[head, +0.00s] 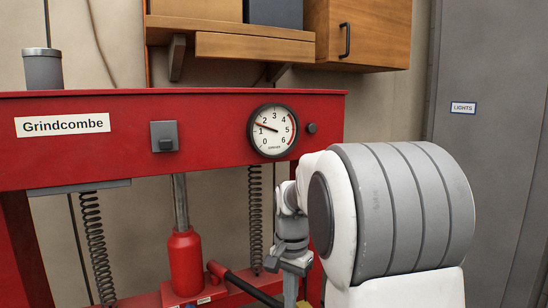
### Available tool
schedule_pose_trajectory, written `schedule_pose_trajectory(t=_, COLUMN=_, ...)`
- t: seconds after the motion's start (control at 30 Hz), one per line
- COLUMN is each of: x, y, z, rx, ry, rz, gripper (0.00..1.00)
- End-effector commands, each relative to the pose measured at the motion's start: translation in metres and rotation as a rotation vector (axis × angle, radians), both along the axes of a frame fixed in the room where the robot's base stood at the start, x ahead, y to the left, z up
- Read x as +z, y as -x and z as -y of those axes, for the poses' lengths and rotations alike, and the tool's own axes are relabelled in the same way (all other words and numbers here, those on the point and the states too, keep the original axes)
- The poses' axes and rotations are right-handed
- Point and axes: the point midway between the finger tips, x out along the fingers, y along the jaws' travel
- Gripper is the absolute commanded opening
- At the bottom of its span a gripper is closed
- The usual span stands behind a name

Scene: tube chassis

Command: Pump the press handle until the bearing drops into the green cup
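The press handle (252,290) is a dark bar coming out of a red socket (216,270) beside the red bottle jack (186,262). It slopes down to the right and leaves the bottom of the picture. My gripper (290,283) points down close to the handle's lower right part. My own arm and the picture's edge hide much of it, so I cannot tell whether its fingers touch the handle. The bearing and the green cup are not in view.
The red press frame (215,112) carries a gauge (272,130) with its needle between 1 and 2. Springs (96,245) hang on both sides of the jack. A wooden cabinet (372,30) and shelf (255,47) are above. A grey door (495,150) stands at right.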

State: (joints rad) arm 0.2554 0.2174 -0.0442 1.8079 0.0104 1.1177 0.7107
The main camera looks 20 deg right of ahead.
Motion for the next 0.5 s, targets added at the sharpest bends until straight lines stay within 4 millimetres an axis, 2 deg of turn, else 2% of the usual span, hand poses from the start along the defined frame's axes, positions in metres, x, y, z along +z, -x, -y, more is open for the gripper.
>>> schedule_pose_trajectory(t=0.03, x=0.016, y=-0.001, z=0.000, rx=0.001, ry=0.000, rz=0.002, gripper=0.00)
schedule_pose_trajectory(t=0.1, x=0.027, y=-0.001, z=0.000, rx=0.001, ry=0.000, rz=0.002, gripper=0.00)
schedule_pose_trajectory(t=0.4, x=0.075, y=0.000, z=0.000, rx=0.001, ry=0.000, rz=0.001, gripper=0.00)
schedule_pose_trajectory(t=0.5, x=0.085, y=0.000, z=0.000, rx=0.001, ry=0.000, rz=0.001, gripper=0.00)
